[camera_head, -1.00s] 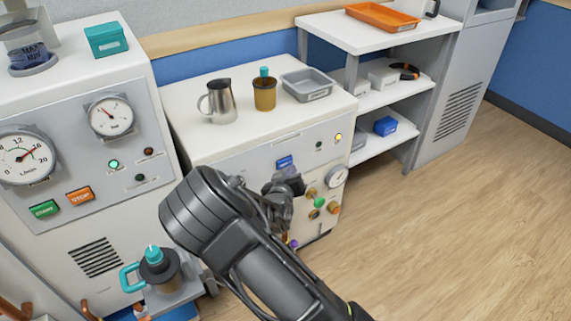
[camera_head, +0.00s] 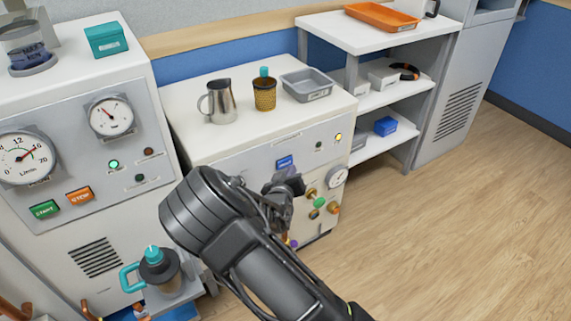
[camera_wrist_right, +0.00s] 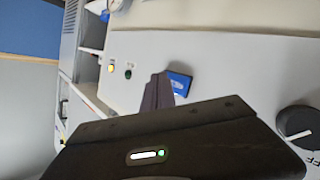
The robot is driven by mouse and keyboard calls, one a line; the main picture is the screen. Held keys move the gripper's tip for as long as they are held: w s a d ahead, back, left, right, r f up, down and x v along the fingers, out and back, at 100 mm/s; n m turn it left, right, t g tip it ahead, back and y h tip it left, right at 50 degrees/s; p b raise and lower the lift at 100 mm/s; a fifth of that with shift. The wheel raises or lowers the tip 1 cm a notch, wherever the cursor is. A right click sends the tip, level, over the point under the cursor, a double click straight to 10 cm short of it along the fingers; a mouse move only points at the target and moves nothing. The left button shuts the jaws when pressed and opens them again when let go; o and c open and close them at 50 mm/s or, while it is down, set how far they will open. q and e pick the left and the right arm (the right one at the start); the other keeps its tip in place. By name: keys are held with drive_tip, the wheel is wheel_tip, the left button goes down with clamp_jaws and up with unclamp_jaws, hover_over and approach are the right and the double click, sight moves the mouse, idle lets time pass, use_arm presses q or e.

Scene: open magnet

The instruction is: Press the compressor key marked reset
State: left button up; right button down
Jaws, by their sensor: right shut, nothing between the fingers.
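A blue key (camera_head: 284,162) sits on the front panel of the white compressor cabinet (camera_head: 225,160); its lettering is too small to read. The same blue key (camera_wrist_right: 180,84) shows in the right wrist view, just beyond and beside the fingertips. My right gripper (camera_head: 290,182) is shut and empty in front of the panel, just below the key in the head view. Its closed fingers (camera_wrist_right: 158,90) point toward the panel in the wrist view. I cannot tell whether they touch the key. My left gripper is out of view.
A black knob (camera_wrist_right: 298,128) sticks out in the wrist view. A steel jug (camera_head: 220,103), a brown cup (camera_head: 264,96) and a grey tray (camera_head: 306,86) stand on top.

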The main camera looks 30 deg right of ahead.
drive_tip(key=shift+w, duration=0.1)
idle(0.5)
drive_tip(key=shift+w, duration=0.3)
drive_tip(key=shift+w, duration=0.45)
idle(0.8)
drive_tip(key=shift+s, duration=0.85)
drive_tip(key=shift+s+p, duration=0.65)
drive_tip(key=shift+s, duration=1.85)
